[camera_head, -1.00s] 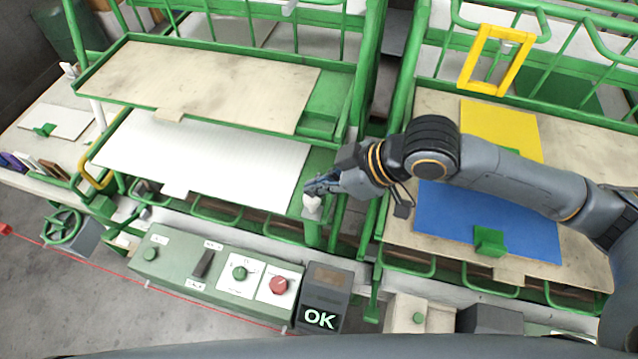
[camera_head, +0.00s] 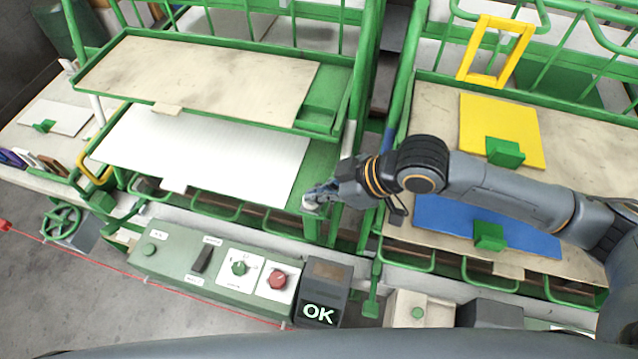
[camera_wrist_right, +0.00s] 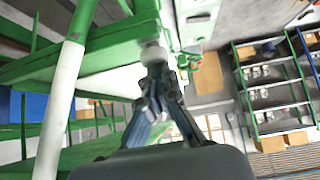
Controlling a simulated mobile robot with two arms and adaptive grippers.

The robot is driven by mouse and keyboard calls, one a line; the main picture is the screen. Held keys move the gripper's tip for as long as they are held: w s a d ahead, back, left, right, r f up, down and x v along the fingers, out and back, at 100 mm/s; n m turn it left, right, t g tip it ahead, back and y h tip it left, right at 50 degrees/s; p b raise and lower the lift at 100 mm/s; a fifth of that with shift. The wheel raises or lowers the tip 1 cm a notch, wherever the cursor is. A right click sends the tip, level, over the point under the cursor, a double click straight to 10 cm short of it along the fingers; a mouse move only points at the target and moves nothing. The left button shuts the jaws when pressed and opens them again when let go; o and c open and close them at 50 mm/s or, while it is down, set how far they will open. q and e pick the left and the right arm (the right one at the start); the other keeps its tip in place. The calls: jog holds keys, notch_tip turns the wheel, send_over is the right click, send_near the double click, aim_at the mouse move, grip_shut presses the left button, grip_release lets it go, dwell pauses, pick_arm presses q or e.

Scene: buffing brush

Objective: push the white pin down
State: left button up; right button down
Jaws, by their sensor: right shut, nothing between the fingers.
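The white pin (camera_head: 309,204) is at the front right corner of the lower green shelf frame, right of the white board. Only a short white part of it shows, low against the green corner. It also shows in the right wrist view (camera_wrist_right: 153,52), just beyond the fingertips. My right gripper (camera_head: 316,196) is shut and empty. Its fingertips are at the pin's top and seem to touch it. In the wrist view the closed fingers (camera_wrist_right: 152,80) point at the pin. My left gripper is not in view.
A white post (camera_head: 348,140) stands close to my right gripper. A green control panel (camera_head: 205,265) with a red knob (camera_head: 277,279) and an "OK" display (camera_head: 319,313) are in front. A blue board (camera_head: 460,225) lies under my right arm.

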jog(key=shift+f, duration=0.2)
notch_tip(320, 180, up, 4)
jog(key=p, duration=0.4)
jog(key=shift+r+p, duration=0.15)
jog(key=shift+p, duration=0.2)
jog(key=shift+b+v, duration=0.55)
jog(key=shift+v, duration=0.55)
jog(key=b+v, duration=0.1)
jog(key=v, duration=0.7)
jog(key=shift+b, duration=0.35)
jog(key=shift+a, duration=0.1)
